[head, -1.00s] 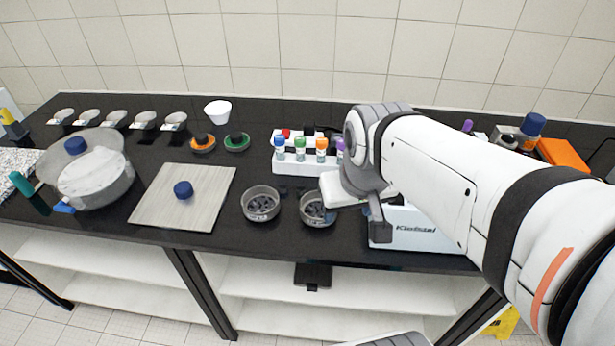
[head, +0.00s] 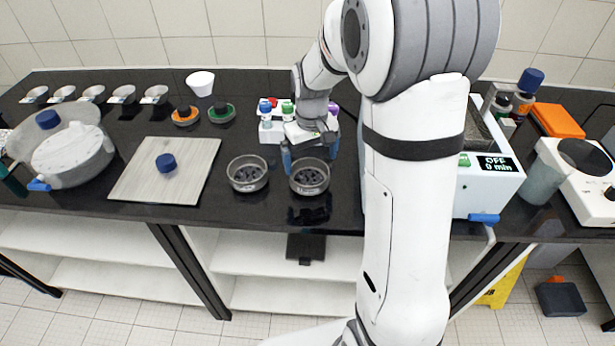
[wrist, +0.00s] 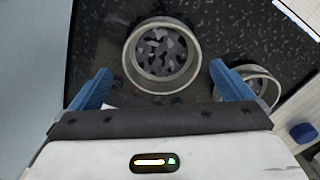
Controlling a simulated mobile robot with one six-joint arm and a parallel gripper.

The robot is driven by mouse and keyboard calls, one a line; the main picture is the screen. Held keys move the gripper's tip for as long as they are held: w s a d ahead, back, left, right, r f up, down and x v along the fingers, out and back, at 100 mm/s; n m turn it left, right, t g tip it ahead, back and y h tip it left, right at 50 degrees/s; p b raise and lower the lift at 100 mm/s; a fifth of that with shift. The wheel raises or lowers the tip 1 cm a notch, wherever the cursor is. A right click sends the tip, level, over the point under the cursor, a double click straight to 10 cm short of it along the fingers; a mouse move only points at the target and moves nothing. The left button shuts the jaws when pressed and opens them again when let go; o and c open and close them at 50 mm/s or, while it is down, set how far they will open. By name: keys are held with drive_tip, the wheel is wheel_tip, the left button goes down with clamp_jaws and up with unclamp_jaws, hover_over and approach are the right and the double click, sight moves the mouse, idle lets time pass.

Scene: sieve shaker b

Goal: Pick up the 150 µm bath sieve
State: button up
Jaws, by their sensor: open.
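Two round metal bath sieves with dark chunks inside stand side by side on the black bench. The right sieve (head: 310,190) is also in the middle of the wrist view (wrist: 162,92). The left sieve (head: 248,187) shows at the right of the wrist view (wrist: 272,74), partly behind a finger. No size label is readable, so I cannot tell which is 150 µm. My gripper (head: 310,155) is open, its blue fingers above and slightly behind the right sieve. In the wrist view the gripper (wrist: 161,85) has its fingers apart on either side of that sieve, holding nothing.
A rack of colour-capped bottles (head: 268,130) stands just behind the gripper. A white machine (head: 480,195) reading OFF is to the right, partly behind my arm. A pale board (head: 190,185) with a blue knob (head: 166,162) and a large round pan (head: 75,165) lie left.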

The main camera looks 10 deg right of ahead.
sight(310, 182)
wheel_tip(310, 182, down, 6)
drive_tip(key=shift+s+r+p, duration=0.1)
drive_tip(key=shift+s+p, duration=0.05)
drive_tip(key=shift+p, duration=0.35)
drive_tip(key=shift+c, duration=0.6)
drive_tip(key=c, duration=0.6)
